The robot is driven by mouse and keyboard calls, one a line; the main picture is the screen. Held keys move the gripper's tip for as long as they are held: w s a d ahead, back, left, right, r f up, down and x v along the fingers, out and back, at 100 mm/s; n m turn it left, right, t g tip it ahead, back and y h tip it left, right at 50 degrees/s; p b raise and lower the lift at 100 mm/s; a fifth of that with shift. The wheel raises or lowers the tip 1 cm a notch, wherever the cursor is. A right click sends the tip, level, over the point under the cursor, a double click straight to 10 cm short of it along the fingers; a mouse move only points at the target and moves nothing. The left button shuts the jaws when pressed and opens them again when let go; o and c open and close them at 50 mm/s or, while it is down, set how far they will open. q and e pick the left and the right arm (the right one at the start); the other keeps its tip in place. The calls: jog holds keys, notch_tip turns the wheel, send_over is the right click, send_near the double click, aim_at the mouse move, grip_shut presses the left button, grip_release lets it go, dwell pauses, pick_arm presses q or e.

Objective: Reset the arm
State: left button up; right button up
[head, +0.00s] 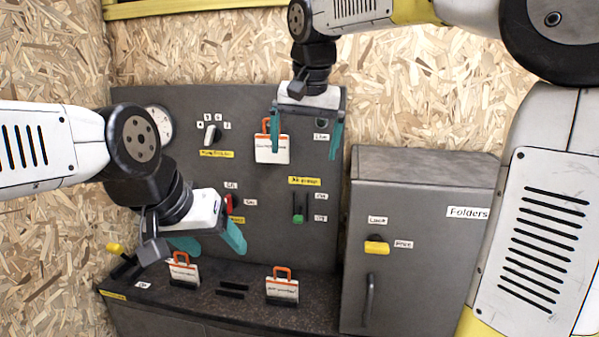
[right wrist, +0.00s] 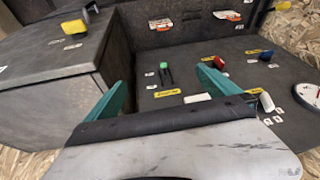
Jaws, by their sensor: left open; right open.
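My left gripper (head: 209,240) is open and empty in the head view, with its teal fingers apart in front of the lower left of the dark control panel (head: 262,212). My right gripper (head: 307,138) is open, fingers pointing down, in front of the panel's upper right. Its left finger overlaps the orange handle of a white tag (head: 272,150) in the picture; I cannot tell whether they touch. In the right wrist view, the right gripper's teal fingers (right wrist: 166,88) are spread, with nothing between them.
Two more orange-handled tags (head: 184,272) (head: 282,288) stand on the console ledge (head: 232,272). A grey cabinet (head: 420,200) with a yellow knob (head: 376,246) and handle stands at the right. A gauge (head: 159,124), a white knob (head: 211,136), a red switch (head: 229,204) and a green-tipped switch (head: 299,210) are on the panel.

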jog(key=s+d+f+t, duration=0.1)
jog(key=s+d+f, duration=0.5)
jog(key=s, duration=0.3)
jog(key=s+d+f+n+t+y, duration=0.1)
jog(key=s+d+f, duration=0.5)
jog(key=s, duration=0.3)
jog(key=shift+s+d+n, duration=0.2)
jog(key=shift+d+n, duration=0.1)
jog(key=shift+d, duration=0.3)
